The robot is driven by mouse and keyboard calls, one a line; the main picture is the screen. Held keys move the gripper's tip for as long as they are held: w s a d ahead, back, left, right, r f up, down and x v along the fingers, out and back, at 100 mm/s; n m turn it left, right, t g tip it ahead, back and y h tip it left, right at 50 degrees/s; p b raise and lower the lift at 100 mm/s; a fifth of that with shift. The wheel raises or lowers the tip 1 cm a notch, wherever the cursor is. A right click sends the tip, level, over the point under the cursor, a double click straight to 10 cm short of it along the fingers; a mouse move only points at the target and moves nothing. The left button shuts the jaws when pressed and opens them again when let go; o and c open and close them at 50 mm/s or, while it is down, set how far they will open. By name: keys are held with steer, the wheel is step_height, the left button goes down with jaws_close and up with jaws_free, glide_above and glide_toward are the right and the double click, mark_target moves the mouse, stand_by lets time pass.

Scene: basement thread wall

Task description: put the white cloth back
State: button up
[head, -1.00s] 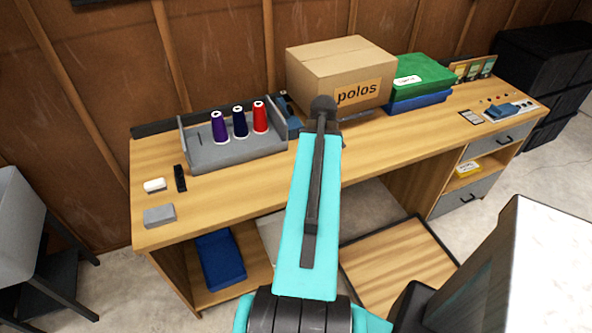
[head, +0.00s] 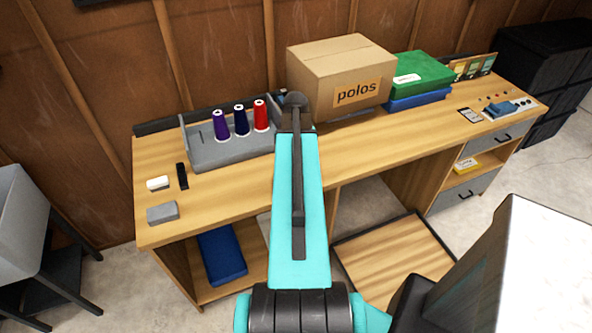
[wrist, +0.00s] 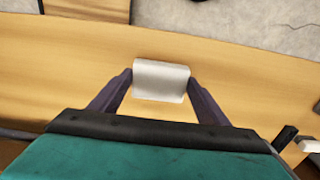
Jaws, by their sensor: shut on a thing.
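A white cloth (wrist: 161,80), folded into a small block, sits between the two dark fingers of my gripper (wrist: 162,84) in the wrist view. The fingers touch its left and right sides. Wood tabletop shows around it; I cannot tell how high it is held. In the head view my arm hides the gripper and the cloth.
The wooden bench (head: 220,200) holds a grey tray (head: 235,152) with purple, navy and red thread cones, a box marked polos (head: 340,85), and green and blue cases. A white block (head: 157,183), black piece (head: 182,175) and grey block (head: 163,213) lie at left.

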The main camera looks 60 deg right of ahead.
steer(key=shift+f+p, duration=0.75)
steer(key=shift+f, duration=1)
steer(key=shift+f, duration=0.15)
steer(key=o, duration=1)
step_height(320, 180, up, 12)
steer(key=b, duration=0.3)
steer(key=shift+r, duration=0.2)
